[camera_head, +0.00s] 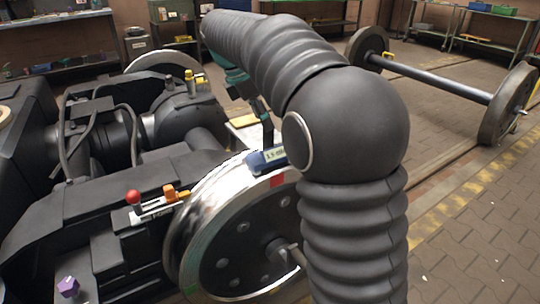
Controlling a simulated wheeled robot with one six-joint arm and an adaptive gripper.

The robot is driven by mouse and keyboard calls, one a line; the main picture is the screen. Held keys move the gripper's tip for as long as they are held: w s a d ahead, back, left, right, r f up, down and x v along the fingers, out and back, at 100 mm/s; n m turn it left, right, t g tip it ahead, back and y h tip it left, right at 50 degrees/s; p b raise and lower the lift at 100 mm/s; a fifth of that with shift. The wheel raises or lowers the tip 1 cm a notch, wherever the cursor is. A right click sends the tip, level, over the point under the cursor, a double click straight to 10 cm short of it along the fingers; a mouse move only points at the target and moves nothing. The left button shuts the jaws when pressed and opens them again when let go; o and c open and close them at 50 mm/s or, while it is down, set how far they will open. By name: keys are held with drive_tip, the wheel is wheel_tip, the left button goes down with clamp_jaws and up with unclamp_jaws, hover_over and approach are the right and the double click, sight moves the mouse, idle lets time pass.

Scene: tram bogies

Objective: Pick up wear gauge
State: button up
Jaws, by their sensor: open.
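A small blue device with a pale, lettered label (268,159) rests at the top of the shiny rim of the near wheel (235,235); it looks like the wear gauge, though I cannot read it clearly. My gripper (264,128) is just above and behind it, with a dark finger coming down close to the device. The gripper is open; whether the finger touches the device I cannot tell. My arm's large black joint hides part of the gripper and the area to its right.
A purple nut-like piece (68,287) is at lower left. A loose wheelset (440,80) stands at the back right.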

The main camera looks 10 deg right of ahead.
drive_tip(key=shift+b+x, duration=0.4)
drive_tip(key=shift+x, duration=2.35)
drive_tip(key=shift+s+a+f, duration=0.1)
clamp_jaws()
